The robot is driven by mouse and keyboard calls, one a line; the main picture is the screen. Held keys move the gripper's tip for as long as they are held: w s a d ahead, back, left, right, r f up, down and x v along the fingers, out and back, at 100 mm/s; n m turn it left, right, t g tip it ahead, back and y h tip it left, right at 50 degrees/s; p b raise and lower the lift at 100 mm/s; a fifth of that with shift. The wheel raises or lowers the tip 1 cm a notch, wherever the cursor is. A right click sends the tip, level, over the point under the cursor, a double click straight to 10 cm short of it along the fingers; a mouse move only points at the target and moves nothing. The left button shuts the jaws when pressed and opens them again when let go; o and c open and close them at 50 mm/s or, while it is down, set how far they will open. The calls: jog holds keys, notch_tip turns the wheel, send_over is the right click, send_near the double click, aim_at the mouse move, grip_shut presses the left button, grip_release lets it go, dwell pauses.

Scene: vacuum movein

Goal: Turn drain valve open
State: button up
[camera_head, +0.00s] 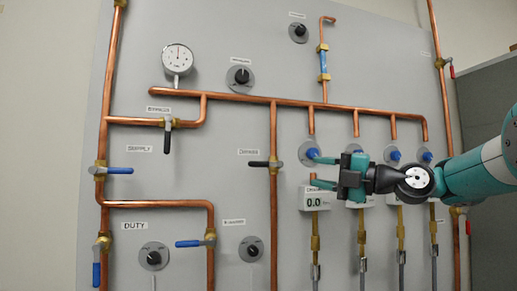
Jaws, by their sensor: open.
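A valve with a black lever handle (258,164) sits on the vertical copper pipe (274,210) near the middle of the panel. The lever lies level, across the pipe, pointing left. A small label (249,152) above it seems to read DRAIN, but it is blurred. My gripper (315,171) is to the right of this valve, in front of the panel, with its two teal fingers apart and pointing left. Nothing shows between the fingers.
A gauge (177,60) and several black knobs (242,76) sit on the panel. A copper manifold (300,104) runs above my gripper. Blue knobs (395,155) stand behind my arm.

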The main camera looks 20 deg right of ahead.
aim_at(261, 165)
jog(key=p+x, duration=1.2)
jog(key=x, duration=0.2)
jog(key=shift+a+r, duration=0.25)
jog(key=shift+w+a+f+p, duration=0.1)
jog(key=shift+w+a+p, duration=0.3)
jog(key=shift+a+p, duration=0.1)
grip_shut()
